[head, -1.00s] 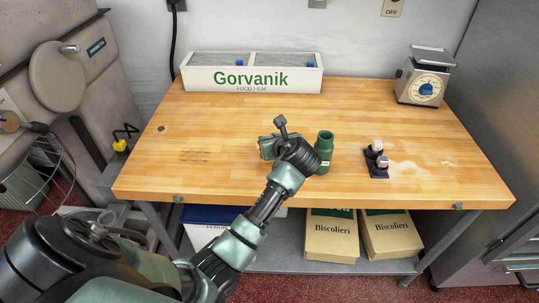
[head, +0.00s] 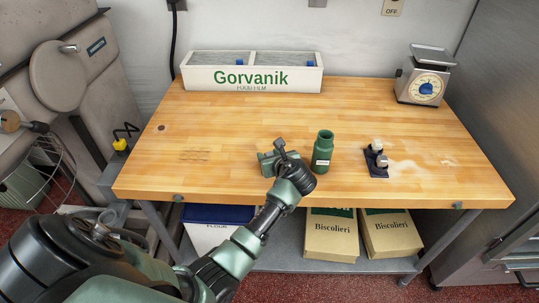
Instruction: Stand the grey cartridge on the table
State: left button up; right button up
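My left gripper (head: 273,157) is over the front middle of the wooden table (head: 220,125), just left of a green bottle. Its wrist hides part of the fingers, so I cannot tell whether it is open, shut or holding something. I cannot clearly make out a grey cartridge. A small black stand (head: 378,172) with silver-grey rounded parts (head: 380,159) is on the table right of the bottle; I cannot tell whether one of these is the cartridge. My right gripper is not in view.
The green bottle (head: 322,152) stands upright close to my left wrist. A white Gorvanik box (head: 252,88) with two compartments is at the back, and a scale (head: 424,80) at the back right. Pale dusting (head: 405,168) lies right of the stand. The table's left half is mostly clear.

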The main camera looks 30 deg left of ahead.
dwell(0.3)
pick_arm(q)
jog(key=shift+d+r, duration=0.15)
jog(key=shift+r, duration=0.05)
jog(key=v, duration=1.1)
jog(key=shift+s+d+r+b, duration=0.2)
jog(key=shift+d+b, duration=0.05)
jog(key=shift+b, duration=0.15)
